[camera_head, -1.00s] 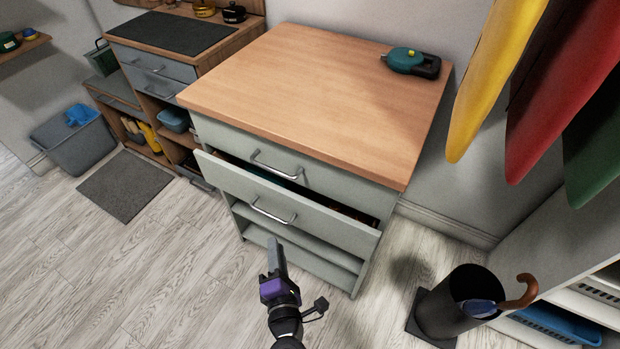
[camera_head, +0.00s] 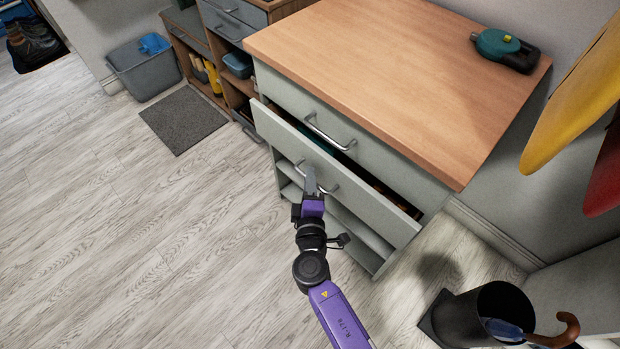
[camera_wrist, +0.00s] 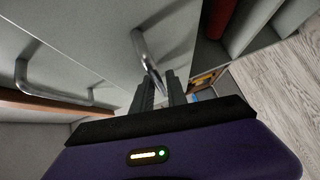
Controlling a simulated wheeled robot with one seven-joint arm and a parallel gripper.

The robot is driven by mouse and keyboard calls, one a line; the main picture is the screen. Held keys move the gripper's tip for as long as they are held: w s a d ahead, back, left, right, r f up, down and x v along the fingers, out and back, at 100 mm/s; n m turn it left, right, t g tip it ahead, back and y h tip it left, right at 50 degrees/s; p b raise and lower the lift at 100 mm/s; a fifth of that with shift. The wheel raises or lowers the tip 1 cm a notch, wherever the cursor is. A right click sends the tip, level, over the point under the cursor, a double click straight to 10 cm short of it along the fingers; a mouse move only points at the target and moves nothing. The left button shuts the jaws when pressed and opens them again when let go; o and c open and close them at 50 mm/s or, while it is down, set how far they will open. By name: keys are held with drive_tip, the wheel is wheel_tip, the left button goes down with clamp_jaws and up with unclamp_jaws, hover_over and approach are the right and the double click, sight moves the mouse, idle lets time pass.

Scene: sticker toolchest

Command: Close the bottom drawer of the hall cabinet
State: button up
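The hall cabinet (camera_head: 390,70) is pale grey-green with a wooden top. Its lower drawer (camera_head: 350,172) is pulled part way out, with dark contents showing in the gap; the drawer above is shut. My gripper (camera_head: 311,182) is at the lower drawer's front, at its metal bar handle (camera_head: 326,188). In the wrist view the two fingers (camera_wrist: 160,85) are a little apart, with the lower end of the handle (camera_wrist: 146,52) between or just beyond them. Contact with the handle cannot be told. The upper handle (camera_wrist: 60,88) shows at the left there.
A teal tool (camera_head: 505,48) lies on the top. Open shelves lie below the drawer. A black umbrella stand (camera_head: 470,318) is on the floor at the right. A grey bin (camera_head: 147,75) and mat (camera_head: 185,120) are at the left. The floor in front is clear.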

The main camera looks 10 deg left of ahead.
drive_tip(key=shift+w, duration=0.2)
drive_tip(key=shift+c, duration=0.2)
clamp_jaws()
drive_tip(key=shift+f, duration=0.1)
idle(1.1)
